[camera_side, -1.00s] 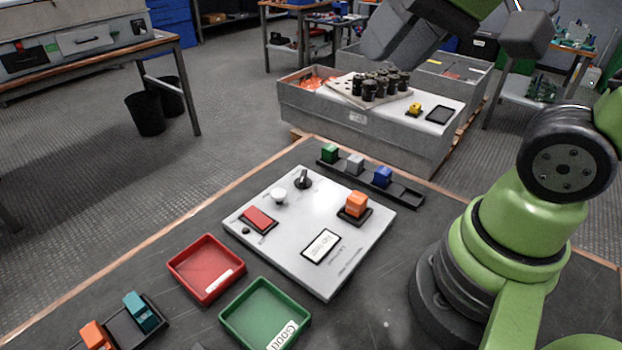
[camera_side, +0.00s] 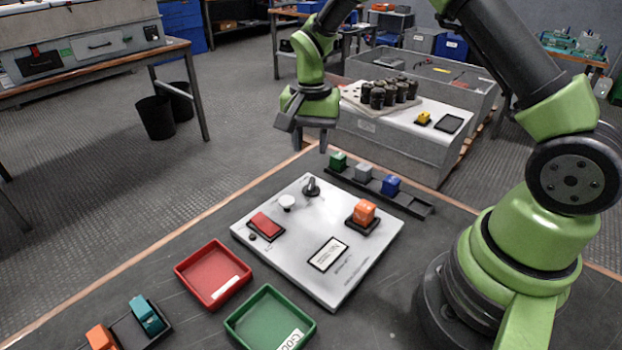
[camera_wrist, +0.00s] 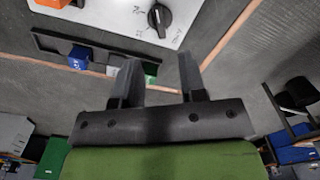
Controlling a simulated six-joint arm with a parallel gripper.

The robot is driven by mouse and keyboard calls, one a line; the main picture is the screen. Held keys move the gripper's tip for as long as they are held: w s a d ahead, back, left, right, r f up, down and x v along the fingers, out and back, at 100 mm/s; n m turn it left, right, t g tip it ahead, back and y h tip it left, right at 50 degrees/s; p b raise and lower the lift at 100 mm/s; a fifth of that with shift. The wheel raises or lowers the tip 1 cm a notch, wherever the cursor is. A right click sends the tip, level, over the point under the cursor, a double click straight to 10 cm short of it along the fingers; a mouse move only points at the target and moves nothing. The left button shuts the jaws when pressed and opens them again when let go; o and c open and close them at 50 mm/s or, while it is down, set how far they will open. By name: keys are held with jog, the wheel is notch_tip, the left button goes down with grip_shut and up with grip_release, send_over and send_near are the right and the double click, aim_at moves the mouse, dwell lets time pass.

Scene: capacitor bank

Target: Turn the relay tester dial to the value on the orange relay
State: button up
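The white relay tester (camera_side: 318,279) lies on the dark table. Its black dial (camera_side: 311,187) is near the panel's far corner; it also shows in the wrist view (camera_wrist: 158,18), with small marks around it that I cannot read. An orange relay (camera_side: 364,212) sits in the tester's black socket; no value on it is readable from here. The tester also has a small display (camera_side: 328,254), a red button (camera_side: 265,225) and a white round knob (camera_side: 287,202). My gripper (camera_wrist: 157,62) is open and empty, its fingers apart, above the table's far edge and short of the dial.
A black rack (camera_side: 410,203) with green, grey and blue relays stands just behind the tester, close to my gripper. A red tray (camera_side: 246,284) and a green tray (camera_side: 307,318) lie in front. Another rack (camera_side: 128,331) holds orange and teal relays.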

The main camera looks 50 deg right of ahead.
aim_at(311, 183)
notch_tip(311, 183, down, 9)
jog(key=shift+f, duration=0.1)
jog(key=shift+c, duration=0.2)
grip_shut()
